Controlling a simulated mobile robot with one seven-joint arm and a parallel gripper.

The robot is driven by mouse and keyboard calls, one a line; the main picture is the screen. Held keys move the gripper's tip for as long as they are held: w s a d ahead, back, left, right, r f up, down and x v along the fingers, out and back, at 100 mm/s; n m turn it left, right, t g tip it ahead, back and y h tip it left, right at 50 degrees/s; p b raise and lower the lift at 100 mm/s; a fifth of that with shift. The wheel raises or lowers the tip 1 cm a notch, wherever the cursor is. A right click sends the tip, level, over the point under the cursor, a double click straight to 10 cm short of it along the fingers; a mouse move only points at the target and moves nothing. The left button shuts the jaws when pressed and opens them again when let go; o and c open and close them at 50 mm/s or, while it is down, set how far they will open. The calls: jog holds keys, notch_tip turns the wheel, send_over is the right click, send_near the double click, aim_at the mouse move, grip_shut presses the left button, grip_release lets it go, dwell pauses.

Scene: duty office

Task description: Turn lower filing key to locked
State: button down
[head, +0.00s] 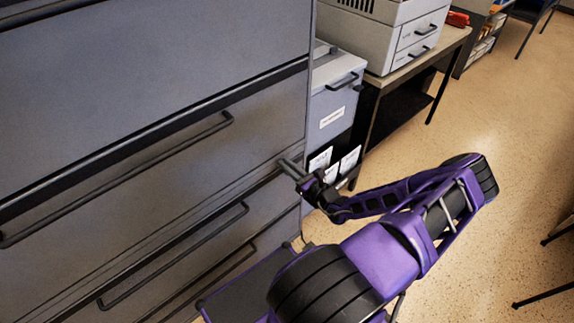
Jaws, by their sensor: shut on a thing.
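A large grey filing cabinet (180,177) with long dark bar handles fills the left side of the head view. My gripper (284,164) is at the right edge of the cabinet front, close to the drawer seam there. Its fingers point left toward the cabinet and are shut on the lower filing key. The key and its lock are too small and too covered by the fingers to make out, so I cannot tell which way the key is turned.
A smaller grey cabinet (334,105) with open labelled files (348,160) stands just behind my gripper. A printer (398,40) sits on a table (425,50) at the back. Chair legs (545,297) show at the right edge.

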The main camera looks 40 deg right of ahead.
jog(key=m, duration=0.2)
jog(key=m+p, duration=0.1)
jog(key=shift+d+m, duration=0.3)
jog(key=shift+m, duration=0.1)
jog(key=shift+d+f+m+b, duration=0.2)
jog(key=shift+f+m, duration=0.1)
jog(key=shift+m, duration=1.9)
jog(key=shift+d+f+m+b, duration=0.2)
jog(key=shift+f+m, duration=0.15)
jog(key=shift+m, duration=1.85)
jog(key=shift+d+f+m+b, duration=0.2)
jog(key=shift+f+m, duration=0.1)
jog(key=shift+m, duration=1.9)
jog(key=c, duration=0.9)
grip_release()
